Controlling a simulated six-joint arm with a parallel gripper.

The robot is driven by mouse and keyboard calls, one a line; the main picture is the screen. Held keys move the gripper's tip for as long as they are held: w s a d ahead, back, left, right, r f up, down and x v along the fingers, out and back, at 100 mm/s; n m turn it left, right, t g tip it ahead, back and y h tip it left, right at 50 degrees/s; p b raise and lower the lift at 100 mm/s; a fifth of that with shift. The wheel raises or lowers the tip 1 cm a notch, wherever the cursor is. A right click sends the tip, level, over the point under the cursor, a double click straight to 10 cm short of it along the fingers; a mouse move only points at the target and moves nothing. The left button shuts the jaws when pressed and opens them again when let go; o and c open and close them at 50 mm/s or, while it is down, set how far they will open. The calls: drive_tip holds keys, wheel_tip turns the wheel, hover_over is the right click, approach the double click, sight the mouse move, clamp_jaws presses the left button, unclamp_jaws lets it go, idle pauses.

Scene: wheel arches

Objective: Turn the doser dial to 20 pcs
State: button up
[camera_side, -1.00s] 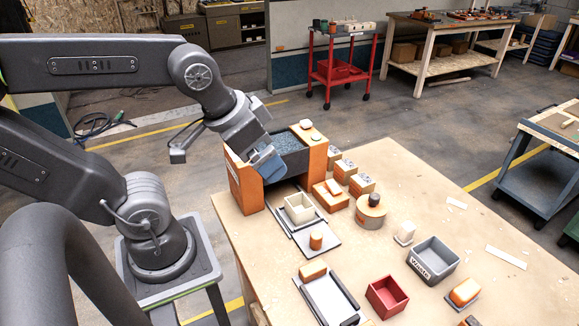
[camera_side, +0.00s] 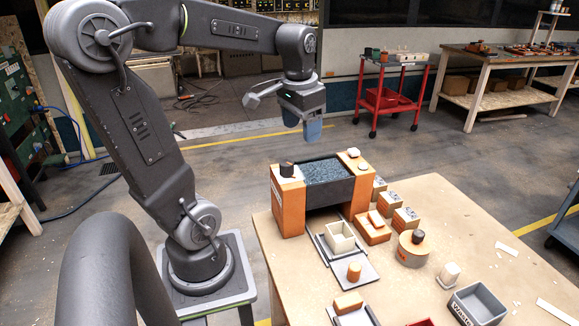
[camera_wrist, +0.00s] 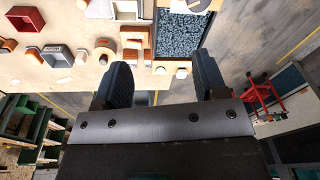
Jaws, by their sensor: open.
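The doser (camera_side: 289,208) is an orange two-post machine with a dark hopper of grey-blue granules (camera_side: 327,171) between the posts. A black round dial (camera_side: 286,168) sits on top of its left post; its setting is too small to read. My gripper (camera_side: 302,127) is open and empty, in the air above and behind the doser, clear of the dial. In the wrist view my gripper (camera_wrist: 161,74) has its two blue fingers apart, with the hopper (camera_wrist: 185,32) beyond them. I cannot make out the dial there.
A cream box (camera_side: 340,237) stands on a plate before the doser. An orange round pot with a dark knob (camera_side: 413,248), orange blocks (camera_side: 373,229) and a grey bin (camera_side: 478,304) stand on the table. A red cart (camera_side: 390,93) is behind. Air around my gripper is free.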

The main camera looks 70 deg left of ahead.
drive_tip(key=n+g, duration=0.1)
hover_over(287, 162)
drive_tip(key=shift+h, duration=0.4)
wheel_tip(287, 162, down, 14)
drive_tip(key=c, duration=0.9)
